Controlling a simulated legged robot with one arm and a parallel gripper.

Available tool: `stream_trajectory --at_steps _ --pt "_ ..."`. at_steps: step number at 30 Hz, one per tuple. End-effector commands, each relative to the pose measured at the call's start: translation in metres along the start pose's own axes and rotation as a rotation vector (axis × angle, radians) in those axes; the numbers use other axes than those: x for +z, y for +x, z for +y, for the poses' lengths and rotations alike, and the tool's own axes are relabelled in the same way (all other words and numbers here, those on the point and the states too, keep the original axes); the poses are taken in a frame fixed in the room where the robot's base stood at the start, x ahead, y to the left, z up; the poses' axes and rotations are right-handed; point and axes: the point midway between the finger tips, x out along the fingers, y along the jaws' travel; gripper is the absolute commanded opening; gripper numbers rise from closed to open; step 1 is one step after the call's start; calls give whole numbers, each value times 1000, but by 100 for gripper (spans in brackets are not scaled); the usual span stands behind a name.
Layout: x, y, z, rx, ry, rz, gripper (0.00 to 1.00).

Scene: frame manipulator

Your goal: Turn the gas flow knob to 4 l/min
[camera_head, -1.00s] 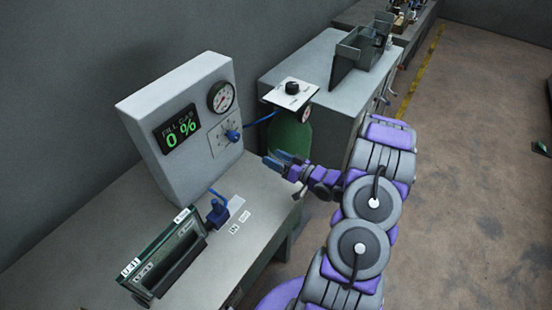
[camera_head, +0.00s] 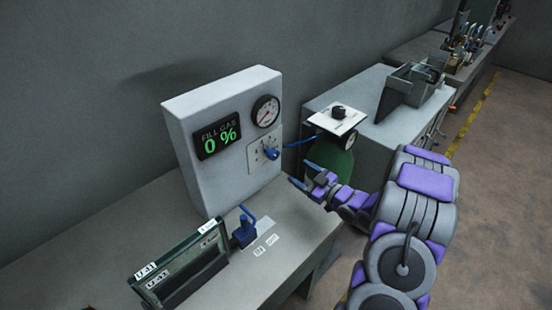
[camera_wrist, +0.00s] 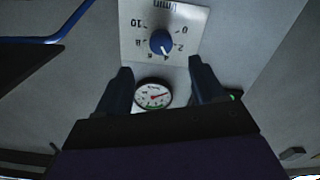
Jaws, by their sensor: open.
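The blue gas flow knob (camera_head: 271,153) sits on a pale dial plate (camera_head: 256,160) on the front of the grey panel box. In the wrist view the knob (camera_wrist: 160,42) appears upside down amid the l/min scale. A white mark shows at its lower right edge; I cannot tell the exact number it points to. My gripper (camera_head: 300,173) is open and empty, in front of and to the right of the knob, apart from it. In the wrist view its two dark fingers (camera_wrist: 160,68) stand apart, with the round gauge (camera_wrist: 152,95) seen between them.
The fill gas display (camera_head: 218,140) reads 0 %. A green gas cylinder (camera_head: 330,157) with a black-knobbed plate (camera_head: 338,118) stands right of the box. A blue valve (camera_head: 244,232) and a dark green frame (camera_head: 180,272) are on the workbench (camera_head: 300,222).

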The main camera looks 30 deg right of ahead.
Motion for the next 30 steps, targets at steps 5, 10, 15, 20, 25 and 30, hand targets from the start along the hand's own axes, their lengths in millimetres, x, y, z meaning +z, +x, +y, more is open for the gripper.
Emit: stream_trajectory --at_steps 5,10,15,20,25,30 --pt "1 30 -2 -3 2 -1 69" --pt "0 58 -1 -2 -1 3 69" --pt "2 85 -2 -2 1 -1 69" --pt "1 106 -1 -1 1 1 69" --pt "1 119 0 1 2 0 69" --pt "1 123 0 2 3 -1 69"
